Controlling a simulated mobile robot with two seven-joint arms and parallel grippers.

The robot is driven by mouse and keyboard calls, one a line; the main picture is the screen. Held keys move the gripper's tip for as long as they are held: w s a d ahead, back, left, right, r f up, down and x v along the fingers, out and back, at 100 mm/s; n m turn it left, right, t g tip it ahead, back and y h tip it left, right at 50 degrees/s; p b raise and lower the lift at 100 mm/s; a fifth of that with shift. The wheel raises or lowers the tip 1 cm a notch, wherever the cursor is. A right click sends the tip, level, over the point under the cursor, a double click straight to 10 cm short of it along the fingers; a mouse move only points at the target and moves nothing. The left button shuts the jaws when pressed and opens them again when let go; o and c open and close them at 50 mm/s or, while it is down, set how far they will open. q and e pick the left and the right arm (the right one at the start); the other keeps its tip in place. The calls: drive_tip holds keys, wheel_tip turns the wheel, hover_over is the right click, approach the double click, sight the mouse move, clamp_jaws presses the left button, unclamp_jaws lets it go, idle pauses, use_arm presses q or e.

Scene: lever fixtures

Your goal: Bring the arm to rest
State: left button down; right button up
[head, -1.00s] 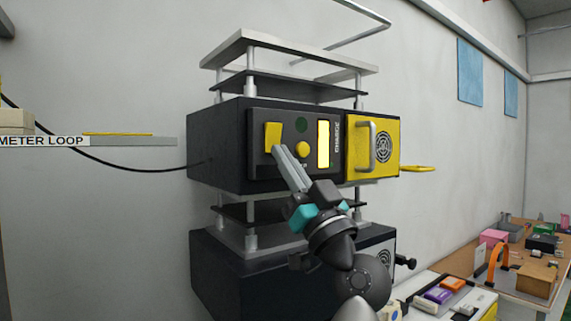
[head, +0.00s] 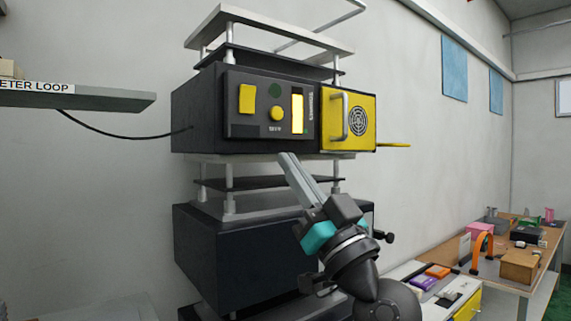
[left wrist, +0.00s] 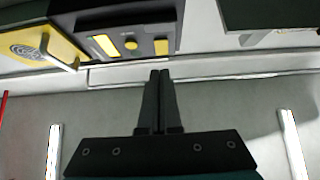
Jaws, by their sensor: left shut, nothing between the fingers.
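My left gripper (head: 288,158) is in the middle of the head view, fingers together and empty. Its fingertips appear just below the black charger unit (head: 205,112) and overlap the rack beneath it in the picture. The unit's front panel has a yellow rocker switch (head: 247,98), a round yellow knob (head: 277,113) and a lit yellow display (head: 297,114). In the left wrist view the closed fingers (left wrist: 160,75) point toward the lower edge of the panel (left wrist: 125,45), apart from the controls. My right gripper does not show.
A yellow door (head: 360,128) with a metal handle is at the unit's right. A grey shelf (head: 110,99) juts in at left. A second black unit (head: 235,255) stands below. A workbench (head: 490,265) with several small objects is at right.

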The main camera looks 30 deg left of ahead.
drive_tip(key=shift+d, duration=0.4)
